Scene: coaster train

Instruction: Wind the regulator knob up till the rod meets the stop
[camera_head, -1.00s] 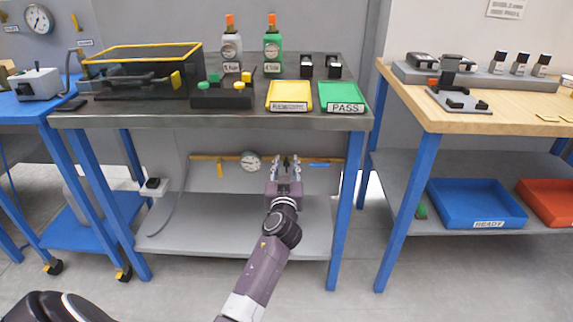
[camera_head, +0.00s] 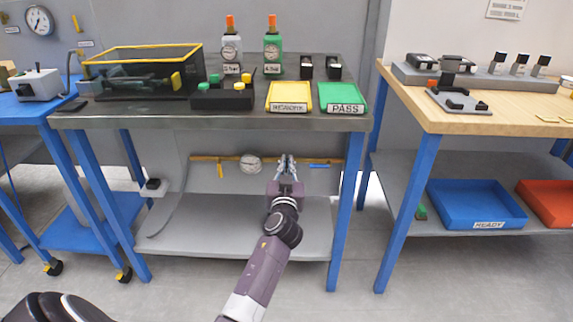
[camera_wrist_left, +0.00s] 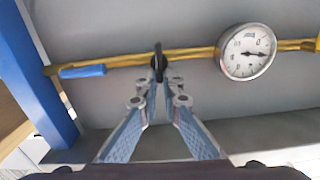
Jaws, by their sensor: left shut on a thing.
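My left gripper (camera_head: 287,159) reaches under the middle bench to a yellow pipe (camera_head: 210,158). In the left wrist view its fingers (camera_wrist_left: 161,90) are shut on a small black knob (camera_wrist_left: 159,62) on the pipe (camera_wrist_left: 195,53). The fingertips hide part of the knob. A round white gauge (camera_head: 250,163) sits on the pipe beside the gripper. It also shows in the left wrist view (camera_wrist_left: 247,52), its needle pointing right. I cannot make out the rod or the stop. My right gripper is not in view.
A blue handle (camera_wrist_left: 83,71) lies along the pipe on the other side of the knob. The bench top (camera_head: 160,121) is above my arm and a grey lower shelf (camera_head: 235,240) is below. A blue bench leg (camera_head: 343,215) stands to the right.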

